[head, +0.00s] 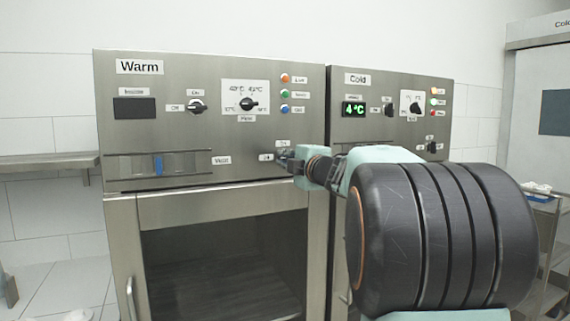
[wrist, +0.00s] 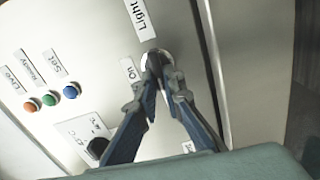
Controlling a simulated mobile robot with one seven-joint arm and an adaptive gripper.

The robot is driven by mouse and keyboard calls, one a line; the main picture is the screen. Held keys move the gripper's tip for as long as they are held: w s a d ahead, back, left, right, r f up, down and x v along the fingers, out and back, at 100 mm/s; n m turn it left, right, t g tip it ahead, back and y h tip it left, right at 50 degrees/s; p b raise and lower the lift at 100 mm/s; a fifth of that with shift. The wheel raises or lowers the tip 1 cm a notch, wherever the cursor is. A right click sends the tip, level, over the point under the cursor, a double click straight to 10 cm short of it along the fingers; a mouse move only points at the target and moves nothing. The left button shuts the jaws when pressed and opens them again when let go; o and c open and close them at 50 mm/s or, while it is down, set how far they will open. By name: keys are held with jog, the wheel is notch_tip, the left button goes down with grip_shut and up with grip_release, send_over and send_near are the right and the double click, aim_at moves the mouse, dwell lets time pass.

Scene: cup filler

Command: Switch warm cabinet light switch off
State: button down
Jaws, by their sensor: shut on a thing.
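The Warm cabinet (head: 180,76) is a steel unit with a control panel, left of centre in the head view. Its light switch is at the panel's lower right, mostly hidden by my gripper (head: 287,158). The knob's exact angle is hidden by the fingers.
The Cold cabinet (head: 390,80) stands directly to the right, with a lit green display (head: 354,109). Coloured lamps (head: 285,93) and a temperature dial (head: 248,103) are above the switch. The Warm cabinet's glass door (head: 225,255) is below. A steel shelf (head: 50,160) is at left.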

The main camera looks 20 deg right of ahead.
jog(key=shift+f+n, duration=0.1)
jog(key=shift+n, duration=0.4)
jog(key=c, duration=2)
grip_release()
jog(key=shift+c, duration=0.2)
jog(key=s, duration=0.7)
jog(key=shift+s+d, duration=0.15)
jog(key=shift+s, duration=0.15)
